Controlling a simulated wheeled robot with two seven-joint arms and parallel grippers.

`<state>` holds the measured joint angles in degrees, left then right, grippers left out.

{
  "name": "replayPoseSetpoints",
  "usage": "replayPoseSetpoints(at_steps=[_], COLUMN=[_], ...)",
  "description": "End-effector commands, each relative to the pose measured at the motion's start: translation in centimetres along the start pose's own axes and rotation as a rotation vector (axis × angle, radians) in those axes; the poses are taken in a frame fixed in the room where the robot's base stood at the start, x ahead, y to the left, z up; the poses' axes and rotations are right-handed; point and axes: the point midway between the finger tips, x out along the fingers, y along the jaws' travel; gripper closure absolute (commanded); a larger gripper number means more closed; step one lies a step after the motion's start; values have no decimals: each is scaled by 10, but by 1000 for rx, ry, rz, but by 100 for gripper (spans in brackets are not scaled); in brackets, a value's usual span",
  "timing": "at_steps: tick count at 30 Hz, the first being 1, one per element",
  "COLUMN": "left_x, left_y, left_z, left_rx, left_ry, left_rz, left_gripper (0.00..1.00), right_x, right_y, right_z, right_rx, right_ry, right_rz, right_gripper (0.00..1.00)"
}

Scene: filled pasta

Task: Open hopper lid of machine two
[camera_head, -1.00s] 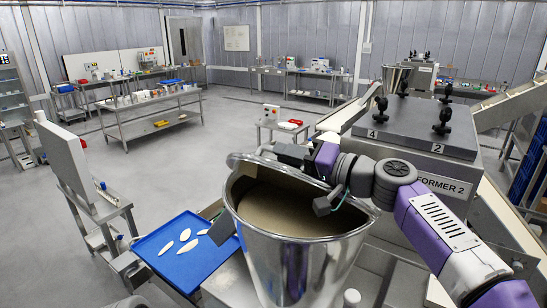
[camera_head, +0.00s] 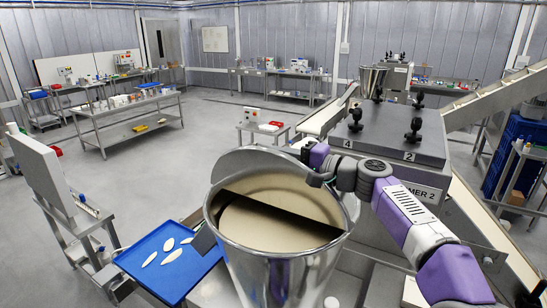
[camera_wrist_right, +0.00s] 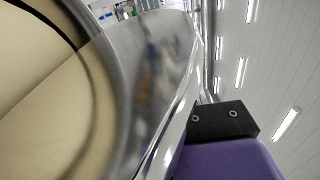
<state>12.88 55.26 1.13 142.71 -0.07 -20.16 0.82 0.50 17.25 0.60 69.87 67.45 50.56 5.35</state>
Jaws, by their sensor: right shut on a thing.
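The steel hopper (camera_head: 275,268) of machine two stands open-topped in front of me, with tan filling (camera_head: 255,228) inside. A dark straight band crosses its mouth. A curved shiny metal sheet, apparently the raised lid (camera_head: 240,163), stands at the back of the mouth; I cannot make out its whole outline. My right gripper (camera_head: 314,172) is shut on its edge at the right rear. The right wrist view shows the shiny sheet (camera_wrist_right: 160,60) close beside one dark finger (camera_wrist_right: 222,120), with tan filling at left. My left gripper is not in view.
The machine body labelled FORMER 2 (camera_head: 395,135), with black knobs on top, stands right behind the hopper. A blue tray (camera_head: 165,275) with pale pieces lies left of it. A sloping conveyor (camera_head: 490,90) rises at right. Open floor lies at back left.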

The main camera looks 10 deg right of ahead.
Motion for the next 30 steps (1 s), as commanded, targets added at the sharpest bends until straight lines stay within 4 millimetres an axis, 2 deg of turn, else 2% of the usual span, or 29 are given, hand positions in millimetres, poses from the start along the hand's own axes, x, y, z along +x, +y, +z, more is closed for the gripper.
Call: replayPoseSetpoints(at_steps=[1, 12, 13, 16, 25, 30], left_x=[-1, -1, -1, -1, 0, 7], left_y=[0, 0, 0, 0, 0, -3], left_z=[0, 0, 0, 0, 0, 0], left_rx=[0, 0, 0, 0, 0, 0], left_ry=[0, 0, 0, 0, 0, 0], left_rz=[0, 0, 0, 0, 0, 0], left_gripper=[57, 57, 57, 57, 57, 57], right_x=[-1, -2, -2, -2, -3, -22], right_y=[-8, -9, -9, -8, -4, -3], right_z=[2, 2, 2, 1, 0, -1], right_rx=[1, 1, 1, 1, 3, 1], right_ry=[-1, 0, 0, 1, 2, 6], right_rz=[-14, -16, -16, -14, -7, -8], right_gripper=[100, 100, 74, 59, 58, 58])
